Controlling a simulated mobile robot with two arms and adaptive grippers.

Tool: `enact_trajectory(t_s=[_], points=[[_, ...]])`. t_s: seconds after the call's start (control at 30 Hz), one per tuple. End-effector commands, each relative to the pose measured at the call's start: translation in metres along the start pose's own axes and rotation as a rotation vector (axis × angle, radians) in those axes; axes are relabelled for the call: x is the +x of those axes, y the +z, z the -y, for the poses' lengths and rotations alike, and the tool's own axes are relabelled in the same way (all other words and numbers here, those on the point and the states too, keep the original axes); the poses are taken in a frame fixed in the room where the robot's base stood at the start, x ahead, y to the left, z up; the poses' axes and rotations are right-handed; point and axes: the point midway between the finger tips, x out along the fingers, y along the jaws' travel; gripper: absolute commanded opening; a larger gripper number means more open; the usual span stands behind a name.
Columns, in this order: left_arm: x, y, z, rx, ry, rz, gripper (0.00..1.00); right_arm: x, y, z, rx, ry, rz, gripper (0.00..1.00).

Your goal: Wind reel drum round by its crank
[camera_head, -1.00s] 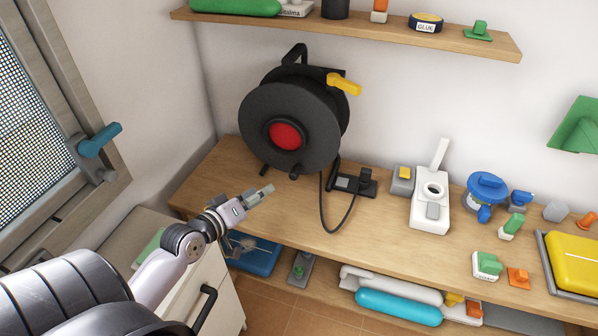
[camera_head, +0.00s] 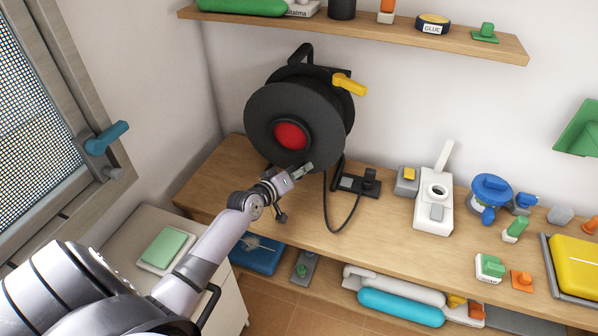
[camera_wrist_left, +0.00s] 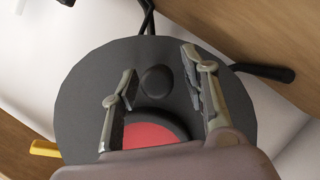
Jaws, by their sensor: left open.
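The reel (camera_head: 330,100) stands upright on the wooden bench, a black drum disc with a red hub (camera_head: 290,135). A yellow handle (camera_head: 350,85) sticks out at its upper right. In the wrist view the disc (camera_wrist_left: 85,95) fills the middle, with the red hub (camera_wrist_left: 150,135) low. A round black knob (camera_wrist_left: 156,82) on the disc shows between the fingers; the arm hides it in the head view. My left gripper (camera_head: 305,172) is open at the disc's lower edge; its fingers also show in the wrist view (camera_wrist_left: 158,85). I cannot tell whether they touch the knob. My right gripper is out of view.
A black socket block (camera_head: 358,184) with a cable lies right of the reel. A white device (camera_head: 433,205) and a blue item (camera_head: 490,195) stand further right. A shelf (camera_head: 400,38) hangs above. A window with a teal handle (camera_head: 106,138) is at the left.

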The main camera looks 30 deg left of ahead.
Motion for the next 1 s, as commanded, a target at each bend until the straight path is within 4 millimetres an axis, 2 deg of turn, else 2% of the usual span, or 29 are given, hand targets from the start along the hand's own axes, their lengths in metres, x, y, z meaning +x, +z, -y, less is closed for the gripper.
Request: enact_trajectory(t_s=[0.3,0.9,1.0], points=[[0.0025,-0.0002,-0.0003,0.001,0.0,0.0,0.42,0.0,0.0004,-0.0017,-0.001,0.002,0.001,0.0],[0.0022,-0.0001,0.0,0.001,0.0,0.0,0.02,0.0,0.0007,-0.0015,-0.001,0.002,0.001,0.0],[0.0021,-0.0001,0.0,0.001,0.0,0.0,0.0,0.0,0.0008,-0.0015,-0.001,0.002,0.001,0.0]])
